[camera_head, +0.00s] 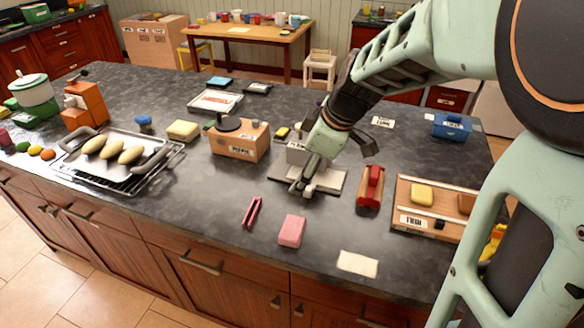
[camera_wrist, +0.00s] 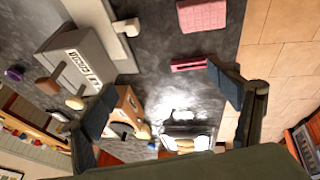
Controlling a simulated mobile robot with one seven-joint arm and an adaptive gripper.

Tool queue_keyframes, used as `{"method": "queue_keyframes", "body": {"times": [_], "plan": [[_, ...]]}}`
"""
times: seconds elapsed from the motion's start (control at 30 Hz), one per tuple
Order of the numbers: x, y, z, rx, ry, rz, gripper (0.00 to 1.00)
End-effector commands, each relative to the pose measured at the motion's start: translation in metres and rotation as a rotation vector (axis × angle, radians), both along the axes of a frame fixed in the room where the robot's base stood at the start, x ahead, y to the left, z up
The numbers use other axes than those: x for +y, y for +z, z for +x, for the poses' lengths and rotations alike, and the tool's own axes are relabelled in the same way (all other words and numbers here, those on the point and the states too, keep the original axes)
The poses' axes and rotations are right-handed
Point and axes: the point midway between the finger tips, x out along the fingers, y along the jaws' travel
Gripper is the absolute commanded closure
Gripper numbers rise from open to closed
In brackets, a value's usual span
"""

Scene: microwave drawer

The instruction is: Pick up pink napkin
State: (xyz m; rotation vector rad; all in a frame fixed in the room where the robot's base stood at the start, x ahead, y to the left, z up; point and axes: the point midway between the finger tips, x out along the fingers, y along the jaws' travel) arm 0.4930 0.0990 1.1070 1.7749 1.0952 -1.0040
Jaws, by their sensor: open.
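The pink napkin (camera_head: 292,231) is a folded, block-like pink piece lying on the dark countertop near its front edge. In the wrist view the pink napkin (camera_wrist: 203,15) shows at the top, right of centre, outside the space between the fingers. My gripper (camera_head: 302,186) is above the counter behind the napkin and slightly right of it, over a light board, and apart from the napkin. In the wrist view my gripper (camera_wrist: 168,95) has its two dark fingers spread wide with nothing held between them.
Dark pink tongs (camera_head: 252,212) lie left of the napkin, and a cream cloth (camera_head: 358,263) lies to its right. A grey labelled box (camera_head: 297,153) stands beside my gripper. A red-topped item (camera_head: 371,186) and a wooden tray (camera_head: 408,232) are farther right. Bare counter surrounds the napkin.

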Motion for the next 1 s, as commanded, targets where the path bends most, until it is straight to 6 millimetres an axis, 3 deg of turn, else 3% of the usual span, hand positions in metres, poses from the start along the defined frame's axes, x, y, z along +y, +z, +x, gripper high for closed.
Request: {"method": "queue_keyframes", "body": {"times": [0.13, 0.4, 0.8, 1.0], "plan": [[-0.009, -0.027, -0.030, 0.105, 0.003, 0.033, 0.18], [-0.011, -0.044, -0.061, 0.201, 0.018, 0.075, 0.18], [0.008, -0.091, -0.059, 0.211, 0.023, 0.079, 0.18], [0.011, -0.101, -0.057, 0.210, 0.021, 0.079, 0.18]]}}
